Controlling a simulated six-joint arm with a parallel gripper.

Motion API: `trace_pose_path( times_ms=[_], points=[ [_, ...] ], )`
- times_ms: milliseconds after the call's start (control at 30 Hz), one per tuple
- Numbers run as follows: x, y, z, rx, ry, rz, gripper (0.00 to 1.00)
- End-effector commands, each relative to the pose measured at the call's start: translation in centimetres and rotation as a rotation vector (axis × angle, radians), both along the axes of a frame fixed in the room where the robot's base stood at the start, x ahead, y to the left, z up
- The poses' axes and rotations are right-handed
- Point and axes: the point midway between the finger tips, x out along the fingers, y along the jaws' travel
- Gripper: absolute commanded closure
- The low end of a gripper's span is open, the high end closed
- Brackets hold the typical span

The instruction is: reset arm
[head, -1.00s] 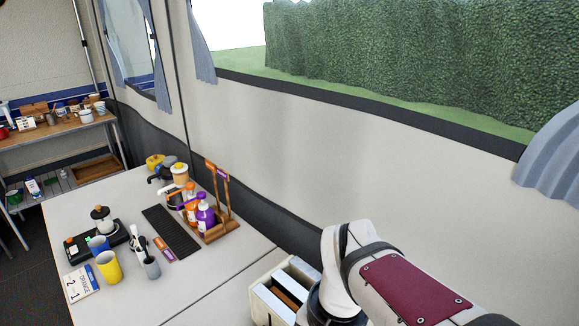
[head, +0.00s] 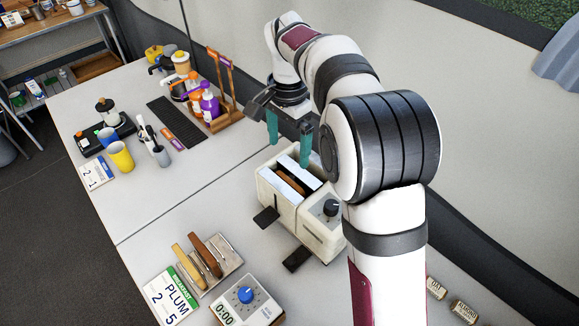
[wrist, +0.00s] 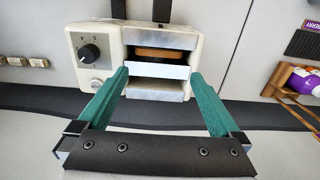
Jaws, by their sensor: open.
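My gripper (head: 288,146) has two green fingers and is open, with nothing between them. In the head view it hangs above the back end of a cream toaster (head: 285,205), fingers pointing down. In the wrist view the gripper (wrist: 160,85) is spread wide, and the toaster (wrist: 112,55) lies beyond the fingertips. A brown slice of bread (head: 290,184) sits in one toaster slot. The slice also shows in the wrist view (wrist: 160,53). I cannot tell whether the fingertips touch the toaster.
A toast rack (head: 212,265) with slices, a timer (head: 246,297) and a PLUM card (head: 172,297) stand at the front. A wooden caddy (head: 228,118) with bottles, a yellow cup (head: 120,155) and a black mat (head: 177,123) are further back. The tent wall runs close behind the toaster.

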Motion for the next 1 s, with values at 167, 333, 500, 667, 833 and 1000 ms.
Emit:
trace_pose_path(
  times_ms=[167, 333, 500, 667, 833, 1000],
  points=[
    [-0.1, 0.0, -4.4, 0.0, 0.004, 0.0, 0.0],
    [0.0, 0.0, -6.3, 0.001, 0.0, 0.0, 0.0],
    [0.0, 0.0, -6.4, 0.002, -0.001, 0.0, 0.0],
    [0.0, 0.0, -6.4, 0.001, -0.001, 0.001, 0.0],
    [0.0, 0.0, -6.4, 0.001, -0.001, 0.001, 0.0],
    [0.0, 0.0, -6.4, 0.001, -0.001, 0.001, 0.0]
  ],
)
